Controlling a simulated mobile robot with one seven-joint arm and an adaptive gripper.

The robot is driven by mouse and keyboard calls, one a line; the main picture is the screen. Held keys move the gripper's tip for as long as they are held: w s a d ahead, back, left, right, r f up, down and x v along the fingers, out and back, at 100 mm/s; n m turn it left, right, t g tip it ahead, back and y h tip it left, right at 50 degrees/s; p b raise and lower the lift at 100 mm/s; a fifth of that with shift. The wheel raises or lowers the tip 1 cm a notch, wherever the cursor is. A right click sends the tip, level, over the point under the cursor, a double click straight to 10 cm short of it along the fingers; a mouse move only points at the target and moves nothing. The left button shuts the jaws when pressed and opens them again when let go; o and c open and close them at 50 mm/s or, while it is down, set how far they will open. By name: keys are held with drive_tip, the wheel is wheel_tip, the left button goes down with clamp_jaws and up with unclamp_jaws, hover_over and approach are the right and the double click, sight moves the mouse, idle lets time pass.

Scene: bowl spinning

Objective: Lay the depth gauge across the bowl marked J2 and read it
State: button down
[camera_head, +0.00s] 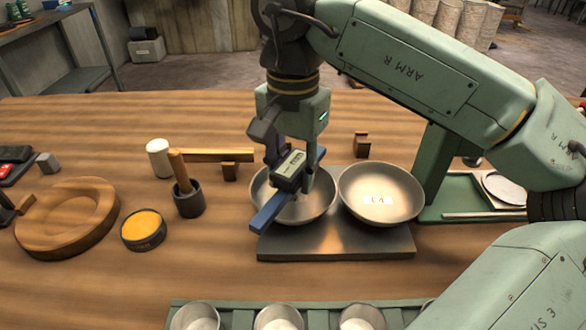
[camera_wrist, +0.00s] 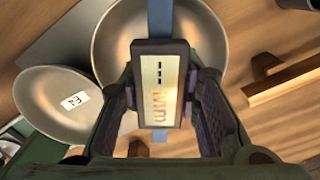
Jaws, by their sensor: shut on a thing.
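My gripper (camera_head: 290,172) is shut on the depth gauge (camera_head: 268,214), a blue bar with a grey display body. The gauge spans the left metal bowl (camera_head: 322,200), its near end past the rim. I cannot tell whether the bar touches the rim. In the wrist view the gauge's display (camera_wrist: 160,84) shows dashes above "mm", between the fingers. That bowl (camera_wrist: 207,42) lies beneath, with any label on it hidden. The right bowl (camera_head: 400,188) is empty except for a white label (camera_head: 377,201) whose marking I cannot read surely; it also shows in the wrist view (camera_wrist: 45,98).
Both bowls sit on a dark metal plate (camera_head: 340,245). To the left are a mortar (camera_head: 188,204), an orange-filled tin (camera_head: 143,228), a wooden ring form (camera_head: 65,220) and a mallet (camera_head: 210,155). A rack of cups (camera_head: 280,318) stands in front; a green stand (camera_head: 440,205) is right.

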sight(293, 163)
drive_tip(key=c, duration=1.1)
unclamp_jaws()
drive_tip(key=shift+r, duration=0.1)
wheel_tip(293, 163, up, 12)
